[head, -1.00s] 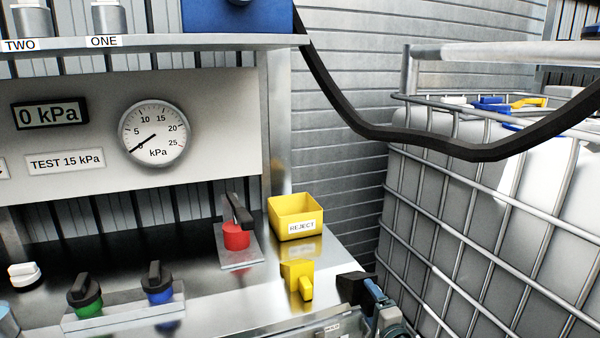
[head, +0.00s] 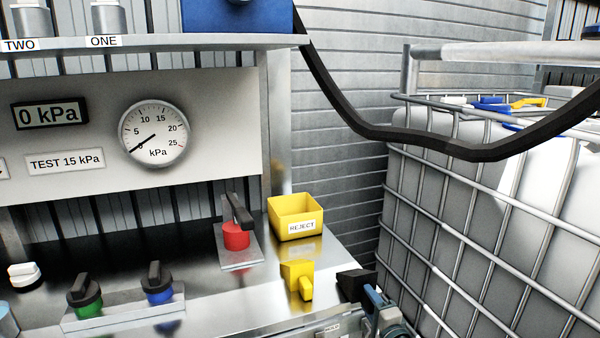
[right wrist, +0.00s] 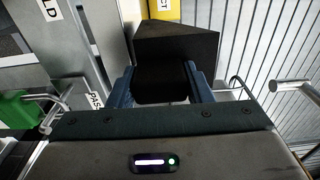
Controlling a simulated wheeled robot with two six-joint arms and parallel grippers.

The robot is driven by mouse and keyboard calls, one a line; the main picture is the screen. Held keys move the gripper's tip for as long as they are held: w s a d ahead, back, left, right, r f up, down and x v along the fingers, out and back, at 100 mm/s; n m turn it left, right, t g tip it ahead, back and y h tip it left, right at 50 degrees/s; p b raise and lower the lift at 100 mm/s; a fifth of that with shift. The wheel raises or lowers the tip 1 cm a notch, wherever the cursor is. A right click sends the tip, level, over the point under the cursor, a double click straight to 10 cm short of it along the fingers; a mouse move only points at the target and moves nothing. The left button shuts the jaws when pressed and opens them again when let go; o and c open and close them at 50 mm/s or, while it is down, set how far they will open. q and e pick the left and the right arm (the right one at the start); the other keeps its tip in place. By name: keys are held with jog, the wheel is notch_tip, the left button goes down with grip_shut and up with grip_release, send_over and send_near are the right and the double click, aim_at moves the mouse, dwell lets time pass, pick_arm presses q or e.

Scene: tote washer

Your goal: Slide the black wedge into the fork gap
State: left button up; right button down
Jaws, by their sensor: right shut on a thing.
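The black wedge (head: 356,284) is in my right gripper (head: 373,298), just off the right front corner of the steel bench. In the right wrist view the wedge (right wrist: 178,45) sits between the two blue fingers of the gripper (right wrist: 163,85), which are shut on it; its broad end points away from the wrist. In the head view a yellow piece (head: 298,279) with a projecting tab stands on the bench to the left of the wedge, apart from it. I cannot make out a fork gap for certain. My left gripper is out of view.
A yellow REJECT bin (head: 294,217) stands at the bench's back right corner. A red knob with a black lever (head: 236,235) is left of it. Green (head: 86,296) and blue (head: 158,288) knobs sit further left. A caged tank (head: 450,220) is close on the right.

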aim_at(365, 275)
jog(key=shift+r, duration=0.25)
jog(key=shift+r+p, duration=2.9)
jog(key=shift+p, duration=0.15)
jog(key=shift+f, duration=0.1)
jog(key=shift+s, duration=0.2)
jog(key=s+d+m+h, duration=0.1)
jog(key=s+h, duration=0.1)
jog(key=s, duration=1)
jog(key=s+d+r+m+h, duration=0.1)
jog(key=s+m+h, duration=0.1)
jog(key=s, duration=1.1)
jog(key=shift+d+r+t+h, duration=0.25)
jog(key=shift+d+t+h, duration=0.05)
jog(key=shift+h, duration=0.2)
